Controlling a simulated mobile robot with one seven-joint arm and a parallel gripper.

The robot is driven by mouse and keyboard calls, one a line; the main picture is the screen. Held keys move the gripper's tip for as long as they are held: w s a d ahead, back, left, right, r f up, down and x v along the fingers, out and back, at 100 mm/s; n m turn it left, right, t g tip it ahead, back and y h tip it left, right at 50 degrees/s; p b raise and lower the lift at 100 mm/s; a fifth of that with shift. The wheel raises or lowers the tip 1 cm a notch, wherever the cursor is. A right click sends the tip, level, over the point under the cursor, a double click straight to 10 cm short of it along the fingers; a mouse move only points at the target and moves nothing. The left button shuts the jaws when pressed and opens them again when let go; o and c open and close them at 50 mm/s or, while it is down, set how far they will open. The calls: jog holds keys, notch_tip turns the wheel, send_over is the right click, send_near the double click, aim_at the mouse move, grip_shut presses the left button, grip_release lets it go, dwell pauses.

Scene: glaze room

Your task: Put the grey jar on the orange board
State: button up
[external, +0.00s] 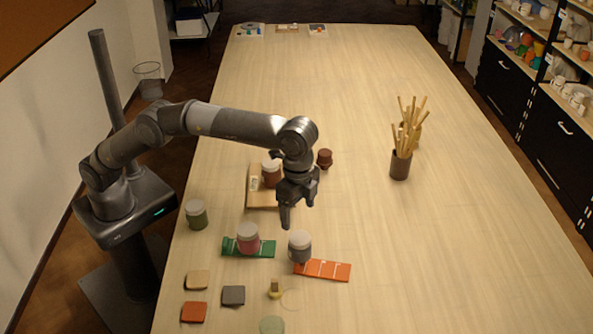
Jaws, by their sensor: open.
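The grey jar (300,247) with a pale lid stands upright at the left end of the orange board (330,270). Its base overlaps the board's far left corner in the picture; I cannot tell whether it rests fully on the board or partly on the table. My gripper (286,222) is open and points down, a little behind and to the left of the grey jar, apart from it as far as I can see. Its fingers overlap each other in this view, and nothing shows between them.
A red jar (248,239) stands on a green board (267,248). A green jar (196,215) is farther left. Another jar (271,173) stands on a brown board (256,200) behind my gripper. Small tiles lie in front; brush pots (400,166) stand right.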

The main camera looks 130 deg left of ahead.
jog(key=s+d+r+t, duration=0.2)
jog(key=s+d+r, duration=0.5)
jog(key=s, duration=0.4)
jog(key=s+d+r+t, duration=0.1)
jog(key=s+d+r, duration=0.4)
jog(key=s+d, duration=0.4)
jog(key=s+d+f+t, duration=0.1)
jog(key=s+f, duration=0.3)
jog(key=s, duration=0.4)
jog(key=s+d+f, duration=0.3)
jog(key=s+f, duration=0.1)
jog(key=s, duration=0.5)
jog(key=s+d+f+m+t, duration=0.1)
jog(key=s+f, duration=0.3)
jog(key=s, duration=0.4)
jog(key=shift+s+d+t, duration=0.15)
jog(key=shift+d+t, duration=0.15)
jog(key=shift+d, duration=0.55)
